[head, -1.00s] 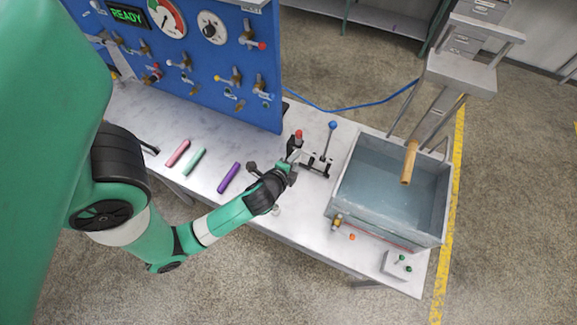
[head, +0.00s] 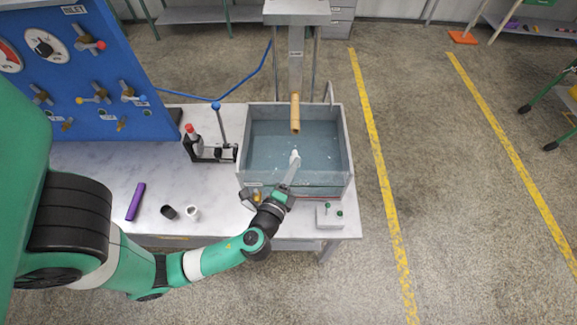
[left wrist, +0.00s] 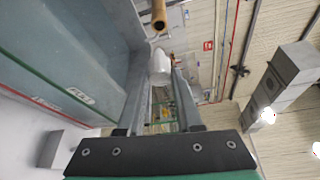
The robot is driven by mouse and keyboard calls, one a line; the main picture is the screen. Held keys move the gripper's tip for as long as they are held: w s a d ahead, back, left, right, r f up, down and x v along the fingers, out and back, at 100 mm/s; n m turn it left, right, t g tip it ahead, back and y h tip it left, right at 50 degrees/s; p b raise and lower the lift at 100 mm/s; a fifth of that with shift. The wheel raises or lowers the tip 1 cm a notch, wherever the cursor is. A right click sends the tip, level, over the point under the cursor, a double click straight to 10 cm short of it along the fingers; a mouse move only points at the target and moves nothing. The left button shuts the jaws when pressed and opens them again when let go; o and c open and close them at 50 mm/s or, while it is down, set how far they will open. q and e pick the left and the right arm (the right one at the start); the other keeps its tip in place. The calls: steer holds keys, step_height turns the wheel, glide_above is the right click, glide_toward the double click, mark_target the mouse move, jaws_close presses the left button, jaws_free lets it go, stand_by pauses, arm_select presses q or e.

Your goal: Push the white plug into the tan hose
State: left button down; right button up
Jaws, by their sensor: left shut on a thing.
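The tan hose (head: 295,112) hangs from the grey stand above the water tank, its open end downward. My left gripper (head: 292,168) is over the front part of the tank, shut on the white plug (head: 295,155) at its fingertips. The plug is below the hose end, apart from it in the head view. In the left wrist view the plug (left wrist: 160,65) sits between the tips of the two fingers, with the hose (left wrist: 159,16) just beyond it and a small gap apparent. My right gripper is not in view.
The grey tank (head: 345,137) surrounds the space under the hose. A clamp with a blue-knobbed lever (head: 218,125) stands left of it. A small button box (head: 329,217) sits at the front right. A purple tube (head: 136,201) lies on the table.

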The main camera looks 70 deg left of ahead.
mark_target(293, 155)
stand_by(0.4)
arm_select(q)
steer(key=shift+w+a+r+p, duration=0.15)
steer(key=shift+w+a, duration=0.25)
steer(key=shift+a, duration=0.7)
steer(key=shift+w+a+f+p, duration=0.1)
steer(key=shift+w+a+p, duration=0.2)
steer(key=shift+a, duration=0.75)
steer(key=shift+w+a, duration=0.2)
steer(key=shift+a, duration=0.35)
steer(key=shift+a, duration=0.1)
steer(key=shift+w+a, duration=0.15)
steer(key=shift+a, duration=0.15)
steer(key=shift+w+a, duration=0.25)
steer(key=shift+a, duration=0.45)
steer(key=shift+w+a, duration=0.2)
steer(key=shift+a, duration=0.45)
